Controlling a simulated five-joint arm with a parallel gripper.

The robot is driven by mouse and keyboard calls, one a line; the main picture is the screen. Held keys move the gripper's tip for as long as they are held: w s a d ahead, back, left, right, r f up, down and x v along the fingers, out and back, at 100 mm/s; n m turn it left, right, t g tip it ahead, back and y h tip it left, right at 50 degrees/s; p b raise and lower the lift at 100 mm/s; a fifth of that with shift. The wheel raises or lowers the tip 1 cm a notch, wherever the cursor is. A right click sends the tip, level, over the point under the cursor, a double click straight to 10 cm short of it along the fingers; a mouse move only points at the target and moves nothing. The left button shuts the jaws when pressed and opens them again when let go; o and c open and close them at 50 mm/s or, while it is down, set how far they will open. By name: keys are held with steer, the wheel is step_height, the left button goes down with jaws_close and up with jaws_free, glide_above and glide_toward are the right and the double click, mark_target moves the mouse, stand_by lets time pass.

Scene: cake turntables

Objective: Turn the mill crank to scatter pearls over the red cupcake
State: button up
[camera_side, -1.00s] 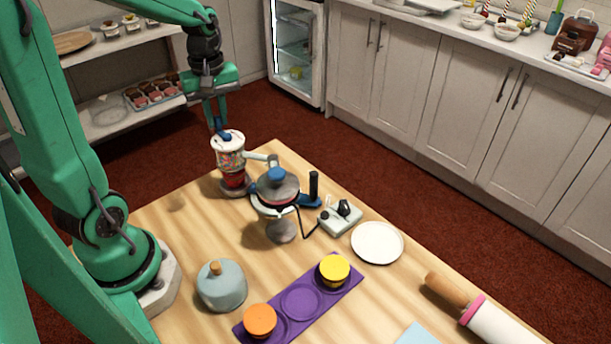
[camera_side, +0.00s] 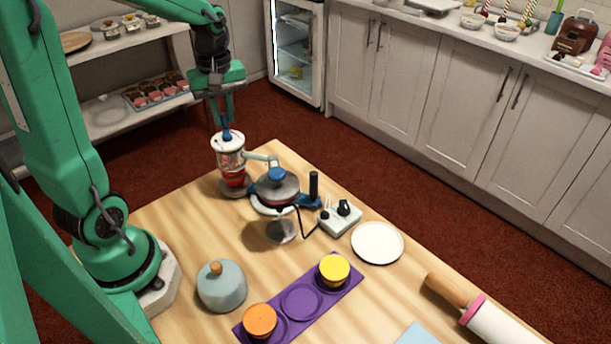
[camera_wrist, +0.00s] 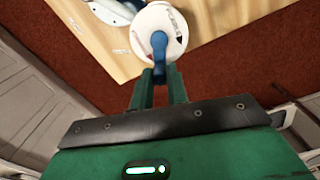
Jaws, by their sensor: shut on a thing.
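The mill (camera_side: 230,152) stands at the table's back left, with a white lid and a clear body of coloured pearls. Its blue crank (camera_side: 227,135) is on top; in the wrist view the crank (camera_wrist: 159,45) reaches from the middle of the round lid toward my fingers. The red cupcake (camera_side: 234,180) sits under the mill on a grey base, partly hidden by it. My gripper (camera_side: 227,123) is above the mill, shut on the crank's end. In the wrist view the fingers of my gripper (camera_wrist: 159,78) flank the blue crank.
Close right of the mill stands a turntable with a grey lid (camera_side: 277,186), and a control box (camera_side: 340,217).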

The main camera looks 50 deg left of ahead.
steer(key=o, duration=0.8)
steer(key=shift+r, duration=0.1)
steer(key=shift+r, duration=3.4)
steer(key=shift+d, duration=0.1)
steer(key=s+d+m+t, duration=0.2)
steer(key=s+d+m, duration=0.1)
steer(key=d+m, duration=0.1)
steer(key=s+d+m+t, duration=0.1)
steer(key=s+d+m, duration=0.2)
steer(key=m, duration=0.3)
steer(key=s+d+m+t, duration=0.2)
steer(key=s+d+m, duration=0.1)
steer(key=d+m, duration=0.2)
steer(key=shift+d+r+t, duration=0.3)
steer(key=shift+d, duration=0.05)
